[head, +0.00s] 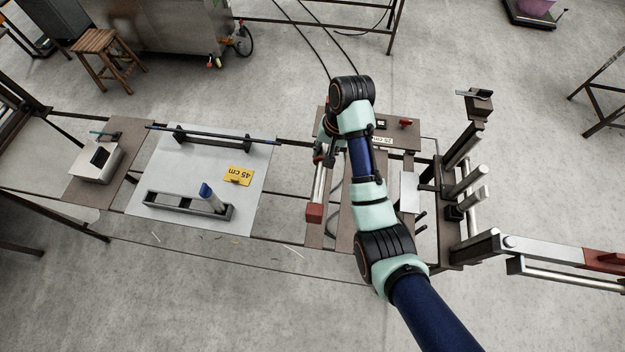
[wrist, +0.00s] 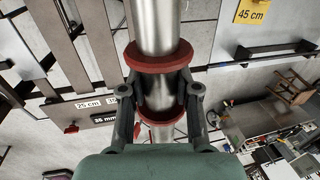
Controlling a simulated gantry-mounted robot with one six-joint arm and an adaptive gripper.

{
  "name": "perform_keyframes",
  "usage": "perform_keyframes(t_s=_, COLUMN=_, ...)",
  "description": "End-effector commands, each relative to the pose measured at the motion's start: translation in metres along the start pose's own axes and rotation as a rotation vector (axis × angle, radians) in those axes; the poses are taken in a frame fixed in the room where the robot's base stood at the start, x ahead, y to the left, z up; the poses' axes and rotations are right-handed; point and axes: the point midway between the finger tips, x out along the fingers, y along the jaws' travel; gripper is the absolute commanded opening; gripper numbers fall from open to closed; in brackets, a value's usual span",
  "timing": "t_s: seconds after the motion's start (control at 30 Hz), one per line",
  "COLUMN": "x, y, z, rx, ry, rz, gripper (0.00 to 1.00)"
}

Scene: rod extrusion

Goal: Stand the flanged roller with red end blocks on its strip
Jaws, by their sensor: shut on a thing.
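The flanged roller (wrist: 157,28) is a bare metal cylinder with red flanges. In the wrist view my gripper (wrist: 160,93) is shut on it between two red flanges, one finger on each side. In the head view the roller (head: 319,186) hangs below and left of my wrist, with a red end block (head: 314,213) at its near end. Its far end is mostly hidden by my gripper and arm. Brown strips (head: 350,215) run beneath my arm; I cannot tell which is the roller's own, or whether the roller touches one.
A metal box (head: 97,162) stands further left. A rack of metal bars (head: 465,185) stands close on the right.

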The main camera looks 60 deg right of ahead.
Motion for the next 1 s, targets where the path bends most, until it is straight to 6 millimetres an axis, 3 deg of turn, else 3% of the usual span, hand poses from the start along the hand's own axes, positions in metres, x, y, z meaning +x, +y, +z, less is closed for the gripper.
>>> perform_keyframes(t_s=0.07, x=0.004, y=0.001, z=0.000, rx=0.000, ry=0.002, rz=-0.001, gripper=0.00)
perform_keyframes(t_s=0.27, x=0.047, y=0.009, z=0.001, rx=0.002, ry=-0.003, rz=0.001, gripper=0.00)
perform_keyframes(t_s=0.6, x=0.137, y=0.027, z=0.000, rx=0.000, ry=-0.001, rz=0.000, gripper=0.00)
perform_keyframes(t_s=0.7, x=0.152, y=0.030, z=0.000, rx=0.001, ry=0.000, rz=0.000, gripper=0.00)
perform_keyframes(t_s=1.0, x=0.171, y=0.034, z=0.000, rx=0.000, ry=0.001, rz=-0.001, gripper=0.00)
